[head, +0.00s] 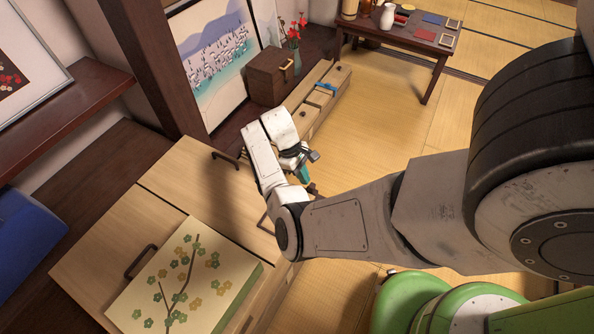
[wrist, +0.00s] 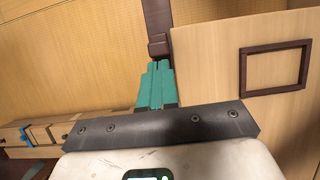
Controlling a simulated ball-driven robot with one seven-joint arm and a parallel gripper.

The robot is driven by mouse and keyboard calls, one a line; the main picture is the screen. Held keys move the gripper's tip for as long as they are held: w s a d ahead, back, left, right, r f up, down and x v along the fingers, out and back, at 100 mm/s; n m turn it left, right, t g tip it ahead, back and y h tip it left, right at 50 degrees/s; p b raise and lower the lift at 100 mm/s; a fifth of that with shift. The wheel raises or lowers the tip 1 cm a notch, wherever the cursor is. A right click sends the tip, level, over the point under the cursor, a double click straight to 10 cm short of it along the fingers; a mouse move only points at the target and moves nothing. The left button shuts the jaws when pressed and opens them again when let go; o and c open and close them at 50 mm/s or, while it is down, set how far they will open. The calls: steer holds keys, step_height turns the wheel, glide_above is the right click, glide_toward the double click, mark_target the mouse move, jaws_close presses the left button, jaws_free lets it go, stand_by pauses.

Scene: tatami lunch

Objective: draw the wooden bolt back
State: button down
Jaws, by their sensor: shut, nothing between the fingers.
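In the wrist view, a dark brown wooden piece (wrist: 158,45), which looks like the bolt, ends in a block at the edge of a pale wooden panel (wrist: 212,62). My gripper (wrist: 155,66) points at it with its teal fingers together and nothing between them. The tips lie just below the block in the picture; I cannot tell whether they touch it. In the head view, my gripper (head: 305,175) is beside the pale cabinet, and a small dark piece (head: 313,188) shows near its tips. My wrist hides most of the cabinet's front there.
The pale cabinet top (head: 200,185) carries a flowered box (head: 185,285) at the near left. Tatami floor (head: 395,125) is open to the right, up to a low dark table (head: 410,35).

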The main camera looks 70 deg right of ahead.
mark_target(316, 193)
stand_by(0.3)
steer(key=s+p, duration=0.3)
steer(key=s+a+p, duration=0.1)
steer(key=shift+s+r+p, duration=0.2)
steer(key=shift+r+p, duration=0.1)
steer(key=shift+p, duration=0.1)
steer(key=shift+s+a+f+p, duration=0.15)
steer(key=shift+s+f+p, duration=0.15)
steer(key=shift+s, duration=0.3)
steer(key=shift+w, duration=0.4)
steer(key=w, duration=0.2)
steer(key=w+d+p, duration=0.1)
steer(key=shift+w+r, duration=0.35)
steer(key=v, duration=0.9)
steer(key=shift+r+p, duration=0.15)
steer(key=shift+p, duration=0.2)
